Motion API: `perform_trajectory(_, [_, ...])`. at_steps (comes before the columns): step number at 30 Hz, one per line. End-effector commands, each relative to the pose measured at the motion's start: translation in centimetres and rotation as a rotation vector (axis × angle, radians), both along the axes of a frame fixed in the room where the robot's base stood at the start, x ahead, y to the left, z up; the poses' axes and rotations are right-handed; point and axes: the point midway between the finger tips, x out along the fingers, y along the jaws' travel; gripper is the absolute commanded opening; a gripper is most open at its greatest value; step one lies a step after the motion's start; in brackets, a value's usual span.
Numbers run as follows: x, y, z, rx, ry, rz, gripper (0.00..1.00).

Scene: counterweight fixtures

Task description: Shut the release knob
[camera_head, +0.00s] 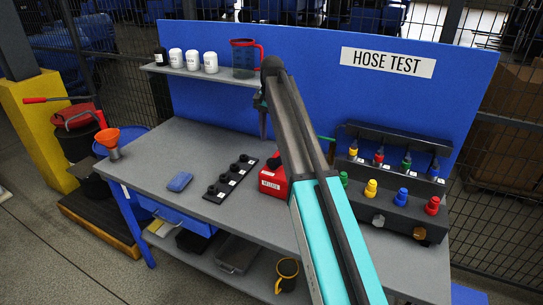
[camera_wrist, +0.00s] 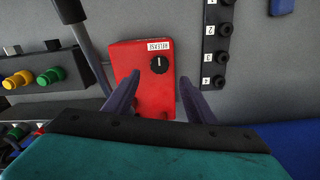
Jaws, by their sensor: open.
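The release knob (camera_wrist: 159,64) is a small round black knob with a white pointer line, on the face of a red box (camera_wrist: 145,92). A white label reading RELEASE sits beside it, upside down in the wrist view. My gripper (camera_wrist: 158,78) is open and empty. Its two fingers appear on either side of the knob in the wrist view, apart from it. In the head view the gripper is mostly hidden behind my arm.
A black strip with numbered knobs (camera_wrist: 216,45) lies beside the box. A grey rod with a dark end (camera_wrist: 90,40) stands on its other side, near a rack of coloured fittings (camera_head: 390,205).

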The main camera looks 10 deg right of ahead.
Motion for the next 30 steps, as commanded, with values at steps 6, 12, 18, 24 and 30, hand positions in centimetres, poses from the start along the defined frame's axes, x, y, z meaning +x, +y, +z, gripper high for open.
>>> perform_trajectory(6, [-0.1,-0.1,-2.7,0.000,0.001,-0.001,0.51])
perform_trajectory(12, [-0.1,-0.1,-5.2,0.000,0.001,-0.001,0.51])
perform_trajectory(18, [-0.1,-0.1,-7.4,0.000,0.001,-0.001,0.51])
perform_trajectory(24, [0.0,-0.2,-8.7,0.000,0.000,-0.002,0.51])
perform_trajectory(30, [0.0,-0.2,-9.0,0.001,-0.001,-0.002,0.51])
